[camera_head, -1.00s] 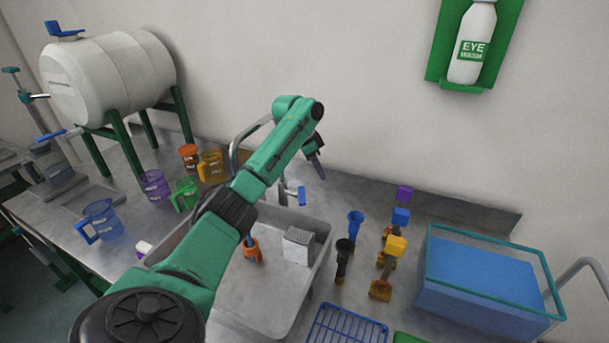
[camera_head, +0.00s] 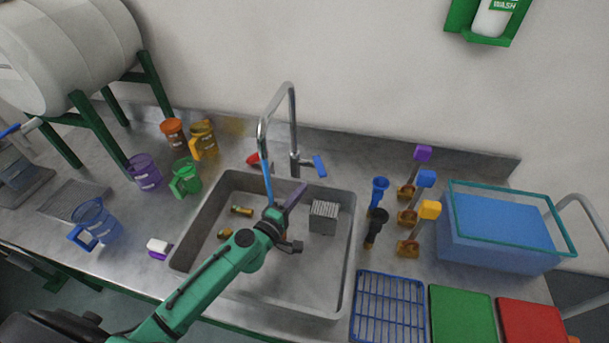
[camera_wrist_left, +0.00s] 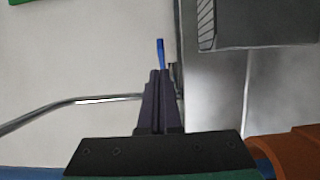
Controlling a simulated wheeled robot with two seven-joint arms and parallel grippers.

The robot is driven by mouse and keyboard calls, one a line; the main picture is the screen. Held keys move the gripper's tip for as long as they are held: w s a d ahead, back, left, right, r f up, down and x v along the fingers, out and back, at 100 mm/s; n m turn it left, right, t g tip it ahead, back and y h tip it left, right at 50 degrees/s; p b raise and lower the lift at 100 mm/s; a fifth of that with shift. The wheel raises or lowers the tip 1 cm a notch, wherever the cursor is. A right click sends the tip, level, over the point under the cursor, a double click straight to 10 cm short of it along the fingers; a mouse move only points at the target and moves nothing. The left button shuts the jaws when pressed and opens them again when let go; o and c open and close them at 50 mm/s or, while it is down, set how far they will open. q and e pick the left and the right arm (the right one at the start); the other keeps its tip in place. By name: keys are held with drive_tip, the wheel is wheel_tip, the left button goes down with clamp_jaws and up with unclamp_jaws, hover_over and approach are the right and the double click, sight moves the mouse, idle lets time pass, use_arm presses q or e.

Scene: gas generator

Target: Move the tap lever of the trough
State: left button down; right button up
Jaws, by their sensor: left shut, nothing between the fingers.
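The trough (camera_head: 345,262) is a steel sink set in the counter. A chrome tap (camera_head: 292,125) stands behind it, with a blue lever (camera_head: 320,166) on its right and a red lever (camera_head: 254,160) on its left. A blue stream (camera_head: 267,185) hangs below the spout. My left gripper (camera_head: 299,193) is shut and empty over the trough, in front of and below the blue lever, apart from it. In the left wrist view its dark fingers (camera_wrist_left: 158,76) point at a thin blue piece (camera_wrist_left: 161,52); I cannot tell whether this is lever or stream. My right gripper is not in view.
A slatted metal block (camera_head: 322,218) and small brass pieces (camera_head: 241,211) lie in the trough. Coloured jugs (camera_head: 185,177) stand left; scoops (camera_head: 408,218), a blue rack (camera_head: 388,305) and a blue tub (camera_head: 500,230) are right. An orange object (camera_wrist_left: 298,150) shows close to the wrist.

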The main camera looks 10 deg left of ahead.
sight(317, 169)
use_arm(q)
drive_tip(key=x, duration=0.5)
drive_tip(key=shift+w, duration=0.35)
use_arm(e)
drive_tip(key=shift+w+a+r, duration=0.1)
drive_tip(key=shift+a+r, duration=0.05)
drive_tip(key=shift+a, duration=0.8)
